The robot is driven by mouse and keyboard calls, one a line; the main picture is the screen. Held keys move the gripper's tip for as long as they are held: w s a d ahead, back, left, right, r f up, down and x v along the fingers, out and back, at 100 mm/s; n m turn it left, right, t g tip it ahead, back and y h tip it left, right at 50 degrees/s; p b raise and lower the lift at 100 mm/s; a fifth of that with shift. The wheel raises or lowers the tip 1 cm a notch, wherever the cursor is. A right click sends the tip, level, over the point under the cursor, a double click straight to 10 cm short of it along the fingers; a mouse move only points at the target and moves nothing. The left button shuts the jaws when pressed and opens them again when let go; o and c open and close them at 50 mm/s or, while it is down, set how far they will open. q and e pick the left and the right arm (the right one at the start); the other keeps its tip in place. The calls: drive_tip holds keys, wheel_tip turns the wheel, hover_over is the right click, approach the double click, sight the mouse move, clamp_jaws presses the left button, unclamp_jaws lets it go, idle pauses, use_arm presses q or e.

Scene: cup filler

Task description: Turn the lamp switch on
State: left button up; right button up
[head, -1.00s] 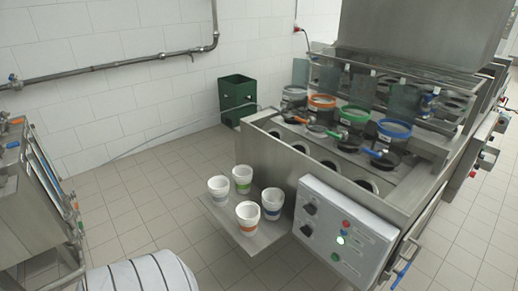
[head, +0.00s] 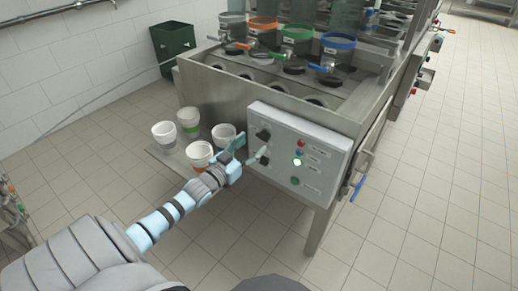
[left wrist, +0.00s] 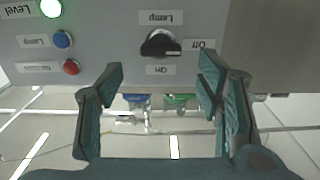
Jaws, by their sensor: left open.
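The lamp switch is a black rotary knob (head: 263,135) high on the left of the control panel (head: 330,138). In the left wrist view the knob (left wrist: 160,43) appears upside down, with a "Lamp" label above, "Off" at the right and "On" below. Its bar lies roughly sideways, towards "Off". My left gripper (head: 248,148) is in front of the panel's left side. Its teal fingers (left wrist: 162,85) are spread and empty, one on each side of the knob in the picture, apart from it. My right gripper is not in view.
A red light (head: 301,143), a blue light (head: 299,153) and a lit green light (head: 297,162) sit right of the knobs. Several cups (head: 164,133) stand on a shelf (head: 170,161) left of the panel, close to my gripper. The floor at right is clear.

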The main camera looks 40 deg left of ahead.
sight(260, 138)
use_arm(q)
drive_tip(key=w, duration=0.4)
drive_tip(key=shift+a+r+p, duration=0.1)
drive_tip(key=shift+a+p, duration=0.1)
drive_tip(key=shift+p, duration=0.1)
drive_tip(key=shift+w+d, duration=0.1)
drive_tip(key=shift+w, duration=0.4)
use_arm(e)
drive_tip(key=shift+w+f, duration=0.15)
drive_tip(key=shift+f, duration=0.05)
use_arm(q)
drive_tip(key=shift+f, duration=0.2)
drive_tip(key=c, duration=1.2)
